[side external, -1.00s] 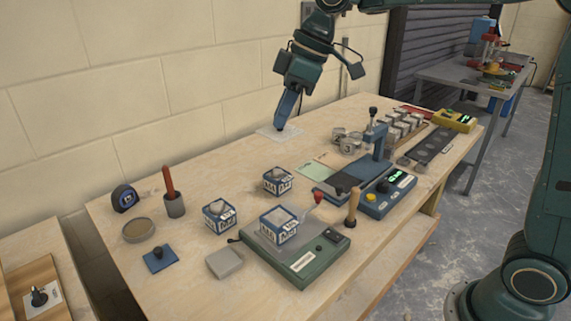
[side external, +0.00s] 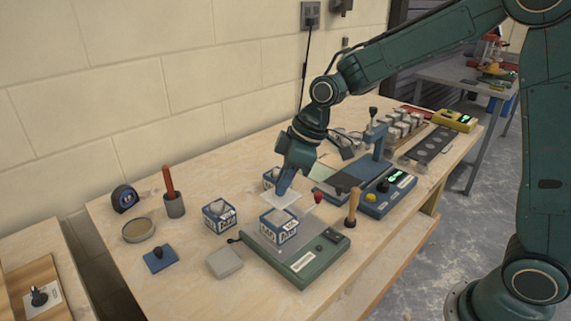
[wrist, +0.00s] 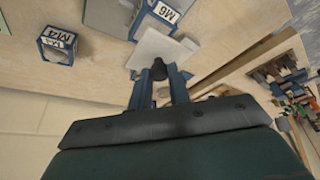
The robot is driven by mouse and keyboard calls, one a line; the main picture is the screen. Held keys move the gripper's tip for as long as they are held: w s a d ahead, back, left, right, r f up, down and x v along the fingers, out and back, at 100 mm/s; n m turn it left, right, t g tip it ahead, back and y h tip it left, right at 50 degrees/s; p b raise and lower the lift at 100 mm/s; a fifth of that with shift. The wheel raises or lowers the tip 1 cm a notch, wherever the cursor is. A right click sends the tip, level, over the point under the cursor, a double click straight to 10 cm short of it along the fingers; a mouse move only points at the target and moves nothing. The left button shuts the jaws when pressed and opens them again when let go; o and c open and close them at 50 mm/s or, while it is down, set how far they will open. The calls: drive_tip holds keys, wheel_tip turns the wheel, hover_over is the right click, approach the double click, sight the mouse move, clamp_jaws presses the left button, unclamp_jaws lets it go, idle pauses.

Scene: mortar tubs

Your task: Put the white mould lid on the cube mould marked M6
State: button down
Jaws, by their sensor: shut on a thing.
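The white mould lid (side external: 286,202) is a thin flat square. My gripper (side external: 282,192) is shut on its dark knob, and the lid also shows in the wrist view (wrist: 176,52). The cube mould M6 (side external: 279,227) is blue with white labels and stands upright on the green scale; its M6 label reads clearly in the wrist view (wrist: 165,12). The lid is above the mould's back edge, apart from it as far as I can tell. The M4 mould (wrist: 58,43) stands behind, partly hidden by my gripper in the side view (side external: 268,182).
The green scale (side external: 310,262) carries M6. Another blue mould (side external: 219,216) stands to its left. A wooden-handled tool (side external: 352,208) and a blue device (side external: 382,190) stand to the right.

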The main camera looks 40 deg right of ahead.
sight(285, 195)
drive_tip(key=shift+f, duration=2.25)
drive_tip(key=shift+f, duration=0.55)
drive_tip(key=c, duration=1.3)
unclamp_jaws()
